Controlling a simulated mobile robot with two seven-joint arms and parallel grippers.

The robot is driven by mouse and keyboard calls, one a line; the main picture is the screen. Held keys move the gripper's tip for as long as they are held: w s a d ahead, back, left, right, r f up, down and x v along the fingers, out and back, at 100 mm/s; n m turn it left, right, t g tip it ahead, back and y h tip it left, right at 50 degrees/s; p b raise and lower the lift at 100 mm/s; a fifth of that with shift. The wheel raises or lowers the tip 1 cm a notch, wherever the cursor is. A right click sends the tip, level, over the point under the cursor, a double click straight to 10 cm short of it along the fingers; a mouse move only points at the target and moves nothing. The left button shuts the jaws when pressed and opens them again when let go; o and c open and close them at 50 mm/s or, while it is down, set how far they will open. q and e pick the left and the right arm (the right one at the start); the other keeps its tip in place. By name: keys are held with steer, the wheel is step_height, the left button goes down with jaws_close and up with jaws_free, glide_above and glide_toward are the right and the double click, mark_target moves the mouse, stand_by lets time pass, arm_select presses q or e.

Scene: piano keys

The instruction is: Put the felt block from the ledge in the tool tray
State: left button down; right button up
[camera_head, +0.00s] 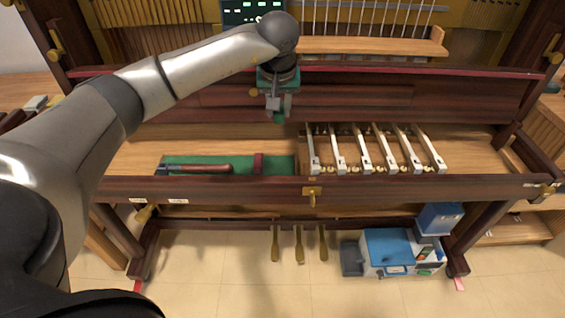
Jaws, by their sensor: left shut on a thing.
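My left gripper (278,114) hangs from the arm that comes in from the left, pointing down in front of the dark red wood panel. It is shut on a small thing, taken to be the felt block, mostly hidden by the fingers. The green-lined tool tray (212,161) lies below and to the left of the gripper, apart from it. A wooden-handled tool (207,168) and a dark red piece (258,163) lie in the tray. The pale wooden ledge (365,47) at the upper right shows no block on it. My right gripper is not in view.
A row of several pale key levers (366,150) stands right of the tray. A dark red front rail (230,188) runs before both. A lit display (253,12) is behind the arm. A blue and white machine (390,250) stands on the floor below.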

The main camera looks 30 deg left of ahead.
arm_select(q)
step_height(320, 180, down, 12)
steer(key=b, duration=0.3)
steer(key=shift+f, duration=0.2)
steer(key=shift+f+b, duration=0.95)
steer(key=shift+f, duration=1.4)
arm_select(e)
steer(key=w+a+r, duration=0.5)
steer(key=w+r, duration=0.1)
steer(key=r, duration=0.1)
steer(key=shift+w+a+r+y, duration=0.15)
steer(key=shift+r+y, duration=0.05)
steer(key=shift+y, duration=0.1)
arm_select(q)
steer(key=shift+f, duration=0.1)
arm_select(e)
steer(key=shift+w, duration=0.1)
arm_select(q)
steer(key=c, duration=1.1)
jaws_free()
steer(key=o, duration=0.5)
steer(key=shift+c, duration=0.2)
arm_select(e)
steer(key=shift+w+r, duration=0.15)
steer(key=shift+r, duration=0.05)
